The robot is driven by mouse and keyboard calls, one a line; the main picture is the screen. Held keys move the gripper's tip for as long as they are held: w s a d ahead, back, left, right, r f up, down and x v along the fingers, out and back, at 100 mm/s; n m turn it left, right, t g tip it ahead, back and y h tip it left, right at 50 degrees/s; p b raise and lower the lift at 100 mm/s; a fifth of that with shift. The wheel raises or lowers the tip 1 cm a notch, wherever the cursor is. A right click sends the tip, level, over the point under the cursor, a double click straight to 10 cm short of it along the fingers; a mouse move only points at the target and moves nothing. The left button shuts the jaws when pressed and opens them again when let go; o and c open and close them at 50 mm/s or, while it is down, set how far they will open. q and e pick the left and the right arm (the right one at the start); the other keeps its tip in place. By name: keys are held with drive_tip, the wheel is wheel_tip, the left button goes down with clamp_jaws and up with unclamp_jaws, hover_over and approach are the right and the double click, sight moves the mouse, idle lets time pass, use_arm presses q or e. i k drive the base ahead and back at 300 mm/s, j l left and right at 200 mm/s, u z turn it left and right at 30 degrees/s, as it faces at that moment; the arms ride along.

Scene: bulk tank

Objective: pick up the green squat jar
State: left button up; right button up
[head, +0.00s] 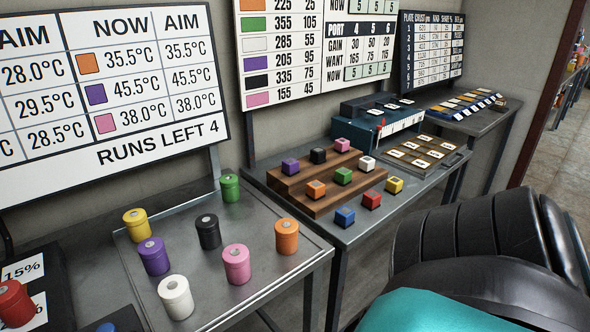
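The green squat jar (230,190) stands upright at the back of a grey metal tray (280,292) on the near table. It has a small grey disc on its top. It is close to the wall side, behind the black jar (208,233) and the orange jar (286,238), and apart from both. Neither of my grippers shows in the head view.
Yellow (136,226), purple (153,257), white (175,298) and pink (236,264) jars share the tray. A red jar (15,305) stands at the left edge. A table to the right holds a stepped wooden rack (325,206) of coloured blocks. Boards stand behind.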

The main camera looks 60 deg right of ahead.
sight(230, 186)
drive_tip(key=z, duration=1.4)
drive_tip(key=u, duration=0.65)
drive_tip(key=l+u, duration=0.2)
drive_tip(key=u, duration=0.15)
drive_tip(key=l+u, duration=0.2)
drive_tip(key=u, duration=0.2)
drive_tip(key=l+u, duration=0.2)
drive_tip(key=u, duration=0.15)
drive_tip(key=k+l+u, duration=0.4)
drive_tip(key=l+u, duration=0.2)
drive_tip(key=l, duration=0.15)
drive_tip(key=k+l+u, duration=0.1)
drive_tip(key=k+l, duration=0.15)
drive_tip(key=l, duration=0.15)
drive_tip(key=k+l, duration=0.3)
drive_tip(key=l, duration=0.4)
drive_tip(key=i, duration=0.3)
drive_tip(key=u, duration=0.05)
